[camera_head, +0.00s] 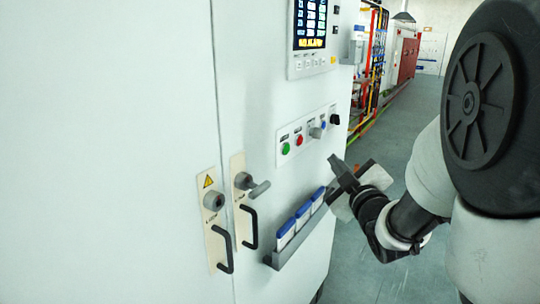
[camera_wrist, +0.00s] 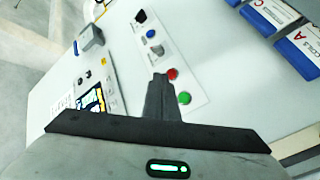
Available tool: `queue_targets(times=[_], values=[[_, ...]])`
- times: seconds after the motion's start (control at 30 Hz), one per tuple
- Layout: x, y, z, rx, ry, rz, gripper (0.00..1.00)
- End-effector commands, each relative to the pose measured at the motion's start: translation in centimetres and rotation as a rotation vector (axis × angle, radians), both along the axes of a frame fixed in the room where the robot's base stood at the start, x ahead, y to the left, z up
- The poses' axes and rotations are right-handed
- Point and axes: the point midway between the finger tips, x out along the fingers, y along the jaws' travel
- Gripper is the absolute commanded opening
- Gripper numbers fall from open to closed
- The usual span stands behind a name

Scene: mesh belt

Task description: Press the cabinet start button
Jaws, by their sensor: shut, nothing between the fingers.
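The white cabinet (camera_head: 120,120) fills the left of the head view. In the wrist view the fingertips (camera_wrist: 160,78) appear beside the red button (camera_wrist: 172,74), with the green button (camera_wrist: 184,98) just to the right. The gap to the panel is hard to judge there.
Below the panel a grey rack (camera_head: 300,235) holds blue-and-white binders (camera_head: 303,217). A display (camera_head: 310,25) sits above. Open floor (camera_head: 375,255) lies right of the cabinet.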

Motion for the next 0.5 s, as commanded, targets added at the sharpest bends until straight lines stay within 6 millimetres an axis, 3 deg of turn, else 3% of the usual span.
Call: queue_targets(times=[0.5], values=[[0.17,0.57,-0.05,-0.036,-0.054,0.032,0.00]])
